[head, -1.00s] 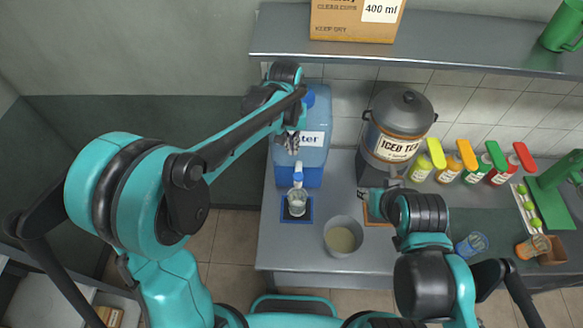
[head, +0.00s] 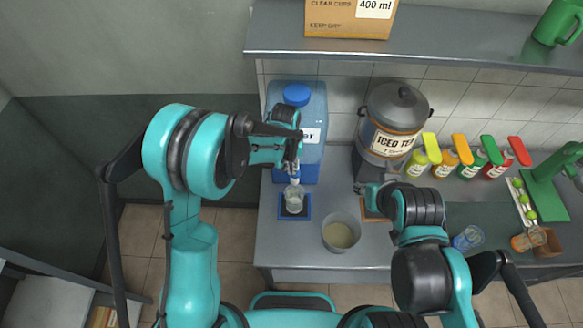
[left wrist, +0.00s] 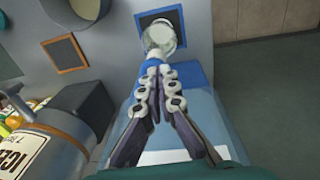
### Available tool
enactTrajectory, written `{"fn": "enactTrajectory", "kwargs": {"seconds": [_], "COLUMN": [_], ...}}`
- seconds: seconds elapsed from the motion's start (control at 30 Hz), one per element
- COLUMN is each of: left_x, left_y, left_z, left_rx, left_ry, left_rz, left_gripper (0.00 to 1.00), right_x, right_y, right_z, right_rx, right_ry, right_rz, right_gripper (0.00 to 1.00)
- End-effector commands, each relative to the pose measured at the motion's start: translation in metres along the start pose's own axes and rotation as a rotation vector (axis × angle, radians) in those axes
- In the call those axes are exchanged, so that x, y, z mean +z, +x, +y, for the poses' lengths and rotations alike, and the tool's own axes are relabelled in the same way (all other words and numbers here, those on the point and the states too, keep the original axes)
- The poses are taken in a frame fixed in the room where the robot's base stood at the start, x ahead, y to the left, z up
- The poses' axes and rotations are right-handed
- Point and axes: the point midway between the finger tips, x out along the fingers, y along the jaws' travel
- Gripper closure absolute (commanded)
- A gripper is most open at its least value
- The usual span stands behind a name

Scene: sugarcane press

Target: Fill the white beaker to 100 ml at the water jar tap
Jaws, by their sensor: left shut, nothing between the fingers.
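The clear, whitish beaker (head: 293,200) stands upright on a blue-edged mat (head: 284,213) below the tap of the blue water jar (head: 312,160). My left gripper (head: 293,166) is shut and empty, right at the tap above the beaker. Its fingers (left wrist: 158,84) reach toward the tap in the left wrist view; I cannot tell if they touch it. My right gripper (head: 364,188) is by the iced tea urn, its fingers mostly hidden.
The iced tea urn (head: 392,125) stands right of the jar. A grey bowl (head: 341,238) with pale contents sits right of the beaker. Several coloured bottles (head: 443,164) stand farther right. A shelf (head: 420,43) overhangs the counter's back. The counter's left edge is close to the mat.

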Motion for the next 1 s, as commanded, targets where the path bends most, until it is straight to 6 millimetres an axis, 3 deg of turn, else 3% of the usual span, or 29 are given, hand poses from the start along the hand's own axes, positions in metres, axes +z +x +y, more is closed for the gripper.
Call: {"fn": "enactTrajectory", "kwargs": {"seconds": [0.43,0.73,1.0], "left_x": [0.0,0.001,0.002], "left_y": [0.006,0.029,0.029], "left_z": [0.0,-0.001,-0.001], "left_rx": [0.0,0.0,0.0], "left_ry": [0.0,0.0,0.001], "left_rz": [0.0,0.0,-0.003], "left_gripper": [1.0,1.0,1.0], "right_x": [0.0,0.016,0.016], "right_y": [0.0,0.022,0.022], "right_z": [0.0,0.0,0.0], "right_rx": [0.0,0.0,0.0], "right_ry": [0.0,0.0,0.0], "right_rz": [0.0,0.0,0.0], "right_gripper": [0.6,0.6,0.6]}}
